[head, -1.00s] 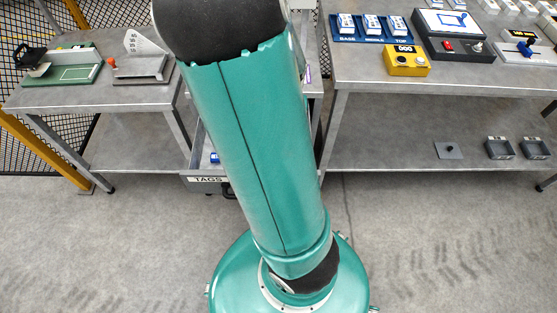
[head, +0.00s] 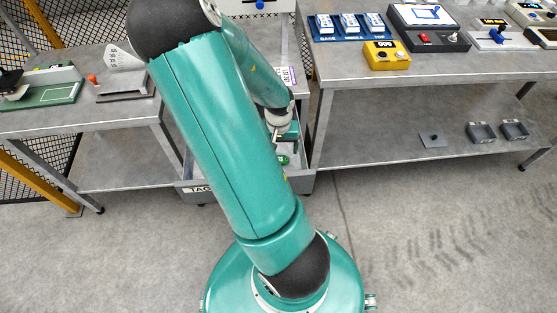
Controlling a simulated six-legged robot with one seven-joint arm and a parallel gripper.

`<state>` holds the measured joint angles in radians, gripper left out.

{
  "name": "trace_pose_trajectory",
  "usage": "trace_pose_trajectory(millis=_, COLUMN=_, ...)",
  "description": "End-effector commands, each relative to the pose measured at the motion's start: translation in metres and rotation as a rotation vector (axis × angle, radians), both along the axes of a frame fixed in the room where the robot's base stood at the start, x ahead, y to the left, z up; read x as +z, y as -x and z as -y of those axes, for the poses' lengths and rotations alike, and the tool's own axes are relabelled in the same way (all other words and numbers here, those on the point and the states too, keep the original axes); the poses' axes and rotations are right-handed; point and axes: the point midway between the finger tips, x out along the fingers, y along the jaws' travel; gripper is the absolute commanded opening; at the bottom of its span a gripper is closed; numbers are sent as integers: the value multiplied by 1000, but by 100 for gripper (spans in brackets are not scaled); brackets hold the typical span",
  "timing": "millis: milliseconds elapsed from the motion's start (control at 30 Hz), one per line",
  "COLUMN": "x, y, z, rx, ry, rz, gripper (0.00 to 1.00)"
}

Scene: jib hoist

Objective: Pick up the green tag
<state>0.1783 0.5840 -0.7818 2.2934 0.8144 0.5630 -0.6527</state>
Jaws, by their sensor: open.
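A small green tag (head: 283,159) with white marking shows in the head view. It lies in the open grey drawer labelled TAGS (head: 199,189), just below my gripper. My gripper (head: 283,146) is open and points down over the drawer, close above the green tag. Its fingers are small and partly hidden, so I cannot tell whether they touch the tag. My upper arm covers the middle of the drawer and much of its label.
A left bench holds a green-topped device (head: 50,94) and a device with an orange knob (head: 125,84). The right bench holds a yellow box (head: 387,55), a blue tray (head: 318,36) and a dark console (head: 430,40). The floor in front is clear.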

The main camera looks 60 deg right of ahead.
Motion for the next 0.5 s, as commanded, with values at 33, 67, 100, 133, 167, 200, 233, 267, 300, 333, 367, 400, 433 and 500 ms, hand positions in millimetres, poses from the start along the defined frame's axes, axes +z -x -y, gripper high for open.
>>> trace_pose_trajectory(millis=33, x=-3, y=1, z=0, rx=-1, ry=0, rz=-1, gripper=84)
trace_pose_trajectory(millis=67, x=-5, y=1, z=0, rx=-1, ry=-1, rz=-2, gripper=84)
trace_pose_trajectory(millis=100, x=-9, y=2, z=0, rx=-2, ry=-1, rz=-3, gripper=84)
trace_pose_trajectory(millis=133, x=-13, y=2, z=0, rx=-3, ry=-2, rz=-3, gripper=84)
trace_pose_trajectory(millis=167, x=-17, y=2, z=0, rx=-2, ry=-2, rz=-4, gripper=84)
trace_pose_trajectory(millis=200, x=-23, y=3, z=1, rx=-3, ry=-3, rz=-5, gripper=84)
trace_pose_trajectory(millis=233, x=-28, y=3, z=1, rx=-4, ry=-2, rz=-4, gripper=84)
trace_pose_trajectory(millis=267, x=-32, y=4, z=1, rx=-3, ry=-2, rz=-5, gripper=84)
trace_pose_trajectory(millis=300, x=-38, y=3, z=1, rx=-3, ry=-2, rz=-4, gripper=84)
trace_pose_trajectory(millis=333, x=-42, y=3, z=1, rx=-2, ry=-2, rz=-4, gripper=84)
trace_pose_trajectory(millis=367, x=-45, y=3, z=0, rx=-2, ry=-3, rz=-3, gripper=84)
trace_pose_trajectory(millis=400, x=-49, y=2, z=0, rx=-1, ry=-2, rz=-2, gripper=84)
trace_pose_trajectory(millis=433, x=-51, y=2, z=0, rx=-1, ry=-2, rz=-1, gripper=84)
trace_pose_trajectory(millis=500, x=-53, y=2, z=1, rx=-1, ry=-1, rz=-1, gripper=84)
